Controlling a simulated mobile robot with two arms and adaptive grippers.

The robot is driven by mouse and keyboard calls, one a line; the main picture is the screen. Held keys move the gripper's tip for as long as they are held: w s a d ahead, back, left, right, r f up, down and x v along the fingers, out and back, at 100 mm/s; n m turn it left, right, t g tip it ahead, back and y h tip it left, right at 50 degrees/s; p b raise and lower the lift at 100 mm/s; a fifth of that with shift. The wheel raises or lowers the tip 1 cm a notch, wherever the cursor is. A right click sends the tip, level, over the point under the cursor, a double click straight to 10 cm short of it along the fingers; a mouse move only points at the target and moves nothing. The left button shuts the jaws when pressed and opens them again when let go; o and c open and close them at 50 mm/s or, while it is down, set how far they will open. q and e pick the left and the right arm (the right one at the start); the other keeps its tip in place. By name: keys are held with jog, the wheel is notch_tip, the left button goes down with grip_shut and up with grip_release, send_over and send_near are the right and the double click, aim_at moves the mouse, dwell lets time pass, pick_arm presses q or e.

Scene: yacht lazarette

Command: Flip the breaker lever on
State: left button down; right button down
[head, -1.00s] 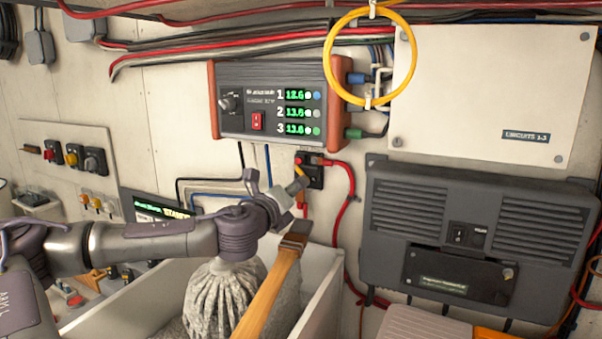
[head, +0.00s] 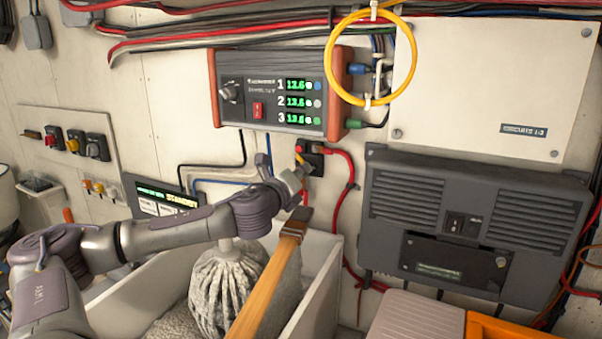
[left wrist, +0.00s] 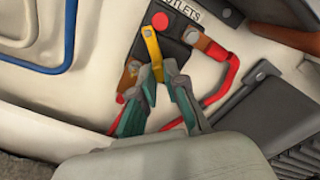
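The breaker is a small black block (head: 316,164) on the wall below the grey three-readout panel, with red cable at its side. In the left wrist view its yellow lever (left wrist: 151,45) slants down from the black body (left wrist: 168,46), under a label ending in "UTLETS". My left gripper (head: 301,175) is at the breaker in the head view. In the left wrist view its fingertips (left wrist: 161,70) are close together with the lever's lower end between them, so it looks shut on the lever. My right gripper is not in view.
The three-readout panel (head: 275,92) is above the breaker. A dark grey unit (head: 470,225) is to the right, and red cable (head: 349,185) hangs between. Below, an open white bin (head: 325,262) holds a mop head (head: 226,278) and a wooden-handled tool (head: 268,283).

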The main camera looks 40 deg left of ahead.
aim_at(312, 156)
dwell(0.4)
pick_arm(q)
jog(key=n, duration=0.2)
jog(key=d+r+n+b, duration=0.1)
jog(key=n, duration=0.1)
jog(key=shift+w+r+n, duration=0.15)
jog(key=shift+r+n, duration=0.05)
jog(key=shift+n, duration=0.2)
jog(key=shift+r+n+b, duration=0.3)
jog(key=shift+r+n, duration=0.1)
jog(key=shift+n, duration=0.65)
jog(key=shift+r+n+b, duration=0.3)
jog(key=shift+r+n, duration=0.1)
jog(key=shift+n, duration=0.65)
jog(key=c, duration=1.2)
grip_release()
